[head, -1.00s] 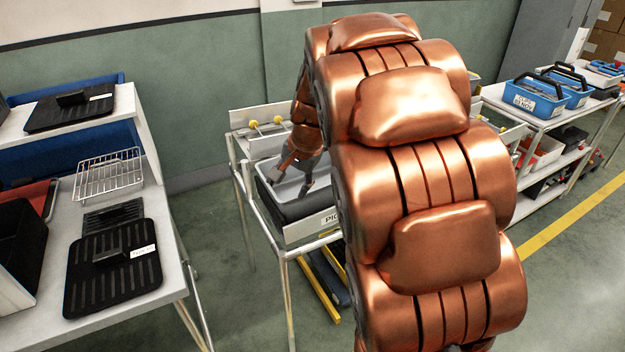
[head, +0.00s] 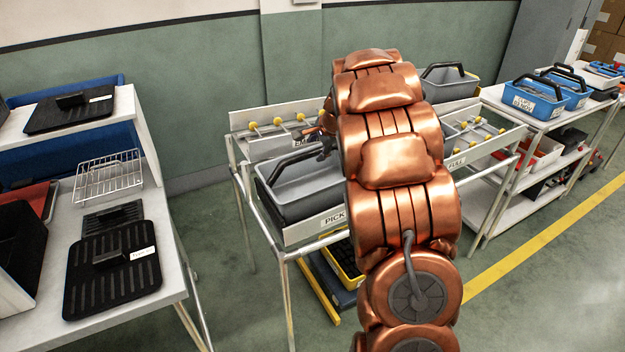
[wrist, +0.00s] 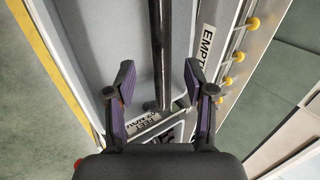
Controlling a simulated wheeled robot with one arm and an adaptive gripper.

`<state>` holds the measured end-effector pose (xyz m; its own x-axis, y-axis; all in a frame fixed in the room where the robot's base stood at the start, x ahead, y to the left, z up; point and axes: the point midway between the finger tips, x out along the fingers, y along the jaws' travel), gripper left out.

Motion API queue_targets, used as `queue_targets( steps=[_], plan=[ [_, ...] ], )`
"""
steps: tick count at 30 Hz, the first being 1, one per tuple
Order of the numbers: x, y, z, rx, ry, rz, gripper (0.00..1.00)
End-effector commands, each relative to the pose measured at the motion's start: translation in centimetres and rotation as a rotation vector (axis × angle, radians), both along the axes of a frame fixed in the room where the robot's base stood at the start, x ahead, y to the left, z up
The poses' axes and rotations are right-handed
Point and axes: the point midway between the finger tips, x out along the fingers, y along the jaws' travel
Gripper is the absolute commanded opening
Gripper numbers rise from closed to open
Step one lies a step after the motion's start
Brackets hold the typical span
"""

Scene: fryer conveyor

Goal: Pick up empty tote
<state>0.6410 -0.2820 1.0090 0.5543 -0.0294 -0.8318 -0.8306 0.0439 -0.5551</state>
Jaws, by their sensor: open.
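The grey tote (head: 312,182) with a raised black handle (head: 285,166) sits on the rack with the "PICK" label. Its visible inside looks empty; my arm hides its right part. In the wrist view the tote's pale inside (wrist: 105,35) lies below, and the dark handle bar (wrist: 160,45) runs lengthwise between my finger lines. My gripper (wrist: 158,75) is open, one finger on each side of the bar, with gaps to both. In the head view my gripper (head: 325,148) is by the handle, partly hidden by my arm.
Conveyor rails with yellow rollers (head: 280,124) and an "EMPTY" label (wrist: 206,45) run beside the tote. Another grey tote (head: 450,84) stands behind my arm. Blue baskets (head: 535,97) are on the right table. A left table holds black trays (head: 112,268) and a wire rack (head: 108,178).

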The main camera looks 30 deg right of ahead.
Motion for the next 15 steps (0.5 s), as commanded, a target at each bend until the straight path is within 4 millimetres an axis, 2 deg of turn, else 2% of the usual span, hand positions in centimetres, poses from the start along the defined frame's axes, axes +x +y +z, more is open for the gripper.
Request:
queue_targets(
  steps=[5,15],
  plan=[
    [0.6,0.1,-0.7,0.000,0.001,0.001,0.54],
    [2.8,0.1,-3.7,0.000,0.001,0.001,0.54]
  ],
)
